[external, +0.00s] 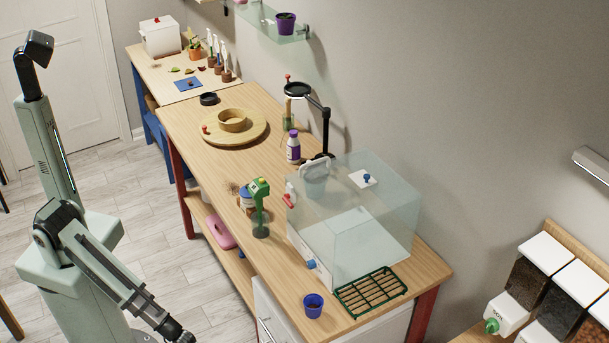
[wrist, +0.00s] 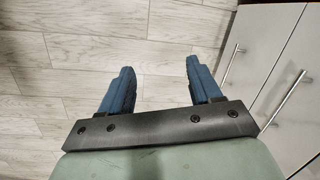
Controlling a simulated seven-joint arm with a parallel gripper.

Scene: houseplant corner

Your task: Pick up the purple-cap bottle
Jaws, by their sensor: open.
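The purple-cap bottle (external: 293,147) stands upright on the wooden bench, left of the clear box, with a white body, a dark label and a purple cap. My gripper (wrist: 160,78) is open and empty in the wrist view, its two blue fingers apart over the floor. In the external view my arm reaches low in front of the bench at the lower left, far from the bottle, and the gripper's fingertips are cut off by the frame's bottom edge. The bottle is not in the wrist view.
A black-ringed stand (external: 326,125) is just right of the bottle. A clear box (external: 365,220) is nearer, with a green spray bottle (external: 260,205) to its left. A round wooden board (external: 255,136) lies left of the bottle. Cabinet doors (wrist: 262,50) flank my gripper's right.

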